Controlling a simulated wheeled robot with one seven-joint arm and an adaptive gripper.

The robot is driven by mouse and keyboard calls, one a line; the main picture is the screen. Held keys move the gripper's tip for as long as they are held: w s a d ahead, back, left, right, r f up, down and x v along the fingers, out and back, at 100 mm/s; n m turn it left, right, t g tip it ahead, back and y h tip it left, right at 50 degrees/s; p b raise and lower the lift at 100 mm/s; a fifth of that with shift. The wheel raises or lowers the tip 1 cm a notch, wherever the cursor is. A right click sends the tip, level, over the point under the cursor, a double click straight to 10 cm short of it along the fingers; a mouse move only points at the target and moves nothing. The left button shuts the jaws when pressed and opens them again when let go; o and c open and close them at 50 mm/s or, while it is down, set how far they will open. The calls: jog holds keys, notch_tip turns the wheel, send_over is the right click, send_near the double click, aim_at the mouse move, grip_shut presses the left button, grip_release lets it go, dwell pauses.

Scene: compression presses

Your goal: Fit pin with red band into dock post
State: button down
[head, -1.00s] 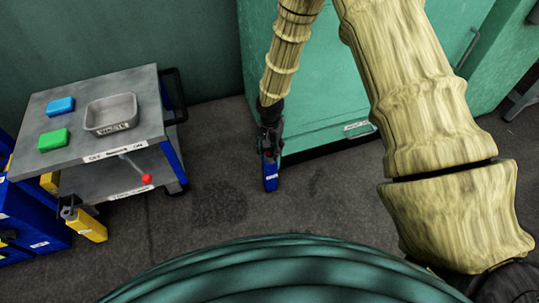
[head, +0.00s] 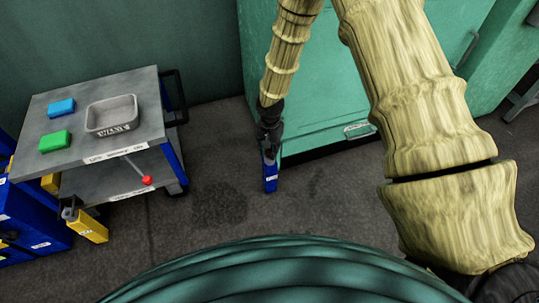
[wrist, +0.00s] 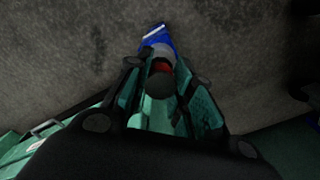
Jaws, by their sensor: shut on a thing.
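My gripper (head: 270,146) hangs low beside the green cabinet, directly over the blue post (head: 270,178), which bears a white label. In the wrist view my gripper (wrist: 162,74) is shut on the pin (wrist: 160,88). The pin shows a dark round end towards the camera and a red band (wrist: 161,66) between the fingers. Beyond the band is a grey ring-like part, then the blue post (wrist: 160,35). The pin's far end is hidden, so I cannot tell how deep it sits in the post.
A grey-topped trolley (head: 70,103) stands at left with a waste tray (head: 111,116), a blue block (head: 61,107) and a green block (head: 54,140). A yellow post (head: 92,229) is near its front. The green cabinet (head: 340,95) is close behind my gripper. Floor in front is clear.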

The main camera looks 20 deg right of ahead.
jog(key=shift+r+p, duration=1.7)
jog(key=shift+r, duration=0.2)
dwell(0.5)
jog(key=shift+r+p, duration=1.9)
jog(key=shift+r, duration=0.05)
